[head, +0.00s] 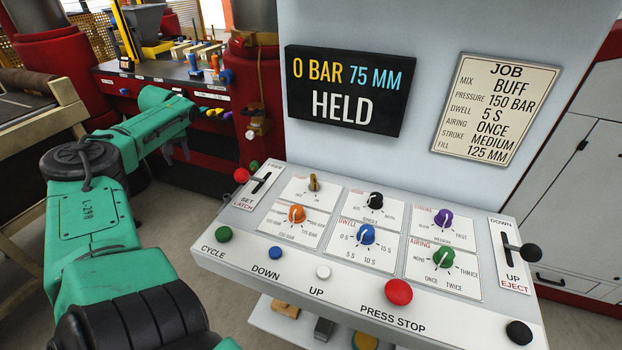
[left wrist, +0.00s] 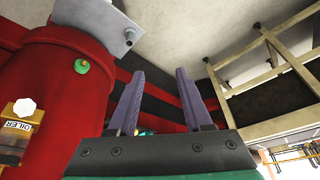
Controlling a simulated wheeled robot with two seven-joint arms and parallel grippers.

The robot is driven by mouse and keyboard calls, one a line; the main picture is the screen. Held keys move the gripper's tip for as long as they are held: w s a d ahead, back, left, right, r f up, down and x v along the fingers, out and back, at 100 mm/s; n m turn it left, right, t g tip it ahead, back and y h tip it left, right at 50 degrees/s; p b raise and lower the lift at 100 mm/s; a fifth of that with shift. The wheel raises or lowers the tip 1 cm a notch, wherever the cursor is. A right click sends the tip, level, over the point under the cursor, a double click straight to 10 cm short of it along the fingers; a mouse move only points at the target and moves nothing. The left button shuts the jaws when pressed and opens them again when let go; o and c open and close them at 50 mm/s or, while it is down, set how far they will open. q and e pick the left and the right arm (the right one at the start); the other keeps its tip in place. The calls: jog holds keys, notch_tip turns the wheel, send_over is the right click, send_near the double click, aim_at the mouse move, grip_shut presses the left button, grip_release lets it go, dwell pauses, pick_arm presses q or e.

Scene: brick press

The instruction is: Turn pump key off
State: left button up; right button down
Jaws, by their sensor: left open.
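The brass pump key (head: 314,183) stands in the upper left plate of the sloped control panel (head: 350,280). Its handle looks about upright in the picture; the small lettering around it is too small to read surely. My left arm comes in from the left and reaches back toward the red machine, well to the left of the key. My left gripper (left wrist: 160,72) is open in the left wrist view, with nothing between its two purple fingers. The key does not show in that view. My right gripper is not in view.
Orange (head: 296,214), black (head: 375,201), blue (head: 367,234), purple (head: 443,218) and green (head: 443,257) knobs sit near the key. A red-balled latch lever (head: 242,175) stands at the panel's left end. The display (head: 348,90) reads 0 BAR, 75 MM, HELD.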

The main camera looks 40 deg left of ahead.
pick_arm(q)
jog(key=w+d+r+h, duration=0.1)
jog(key=w+d+r, duration=0.75)
jog(key=w, duration=0.25)
notch_tip(320, 180, up, 5)
jog(key=m+g+h, duration=0.1)
jog(key=m+h, duration=0.2)
jog(key=m, duration=0.1)
send_over(314, 179)
jog(key=d, duration=0.1)
jog(key=f, duration=1.4)
jog(key=shift+a+p, duration=0.3)
jog(key=shift+a, duration=0.1)
jog(key=shift+r, duration=0.15)
grip_shut()
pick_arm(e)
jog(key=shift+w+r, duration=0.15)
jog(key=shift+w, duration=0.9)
